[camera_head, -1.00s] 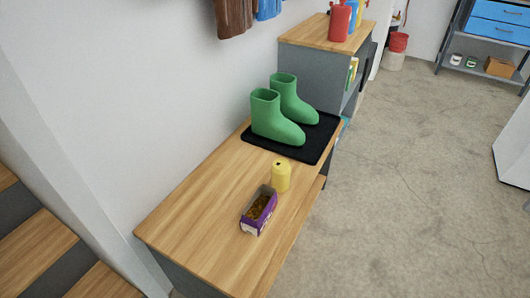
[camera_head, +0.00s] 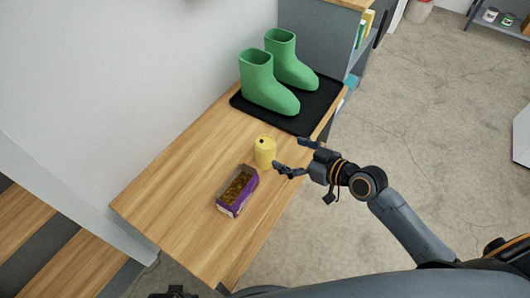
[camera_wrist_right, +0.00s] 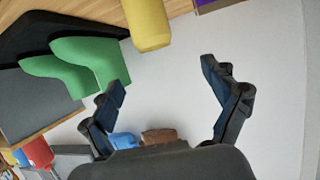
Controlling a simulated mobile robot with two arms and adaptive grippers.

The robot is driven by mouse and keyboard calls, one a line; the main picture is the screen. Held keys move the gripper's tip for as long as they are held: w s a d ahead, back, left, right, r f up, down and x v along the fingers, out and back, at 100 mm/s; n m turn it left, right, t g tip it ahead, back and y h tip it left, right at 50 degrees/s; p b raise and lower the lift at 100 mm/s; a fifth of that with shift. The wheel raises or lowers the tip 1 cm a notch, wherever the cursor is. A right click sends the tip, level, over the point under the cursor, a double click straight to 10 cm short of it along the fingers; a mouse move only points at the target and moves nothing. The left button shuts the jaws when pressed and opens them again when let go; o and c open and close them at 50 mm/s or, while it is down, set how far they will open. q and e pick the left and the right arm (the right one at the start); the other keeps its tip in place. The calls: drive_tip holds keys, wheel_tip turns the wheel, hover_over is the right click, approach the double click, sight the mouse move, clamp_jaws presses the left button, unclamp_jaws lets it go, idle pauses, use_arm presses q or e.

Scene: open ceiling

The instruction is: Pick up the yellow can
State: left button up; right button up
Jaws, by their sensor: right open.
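The yellow can (camera_head: 265,152) stands upright on the wooden bench (camera_head: 190,190), between the boots' mat and a small purple box. My right gripper (camera_head: 291,157) is open at the bench's right edge, just right of the can, with its fingers pointing toward it. In the right wrist view the yellow can (camera_wrist_right: 149,22) shows at the top, beyond the open fingertips of the right gripper (camera_wrist_right: 164,75); nothing is between the fingers. My left gripper is not clearly in view.
A purple open box (camera_head: 238,191) with brown contents lies close beside the can. Green boots (camera_head: 268,85) stand on a black mat (camera_head: 308,118) behind it. A wall borders the bench on the left; open concrete floor (camera_head: 430,130) lies on the right.

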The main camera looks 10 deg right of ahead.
sight(270, 146)
drive_tip(key=x, duration=0.5)
drive_tip(key=shift+w+a+f, duration=0.1)
drive_tip(key=shift+w+f, duration=0.1)
drive_tip(key=shift+w, duration=0.05)
drive_tip(key=x, duration=0.1)
drive_tip(key=b+x, duration=0.1)
drive_tip(key=x, duration=0.3)
drive_tip(key=shift+d+f, duration=0.35)
use_arm(q)
drive_tip(key=r, duration=0.1)
drive_tip(key=w+r, duration=0.1)
drive_tip(key=r, duration=0.1)
drive_tip(key=w+r, duration=0.1)
drive_tip(key=r, duration=0.1)
drive_tip(key=shift+w+d, duration=0.15)
use_arm(e)
drive_tip(key=c, duration=0.9)
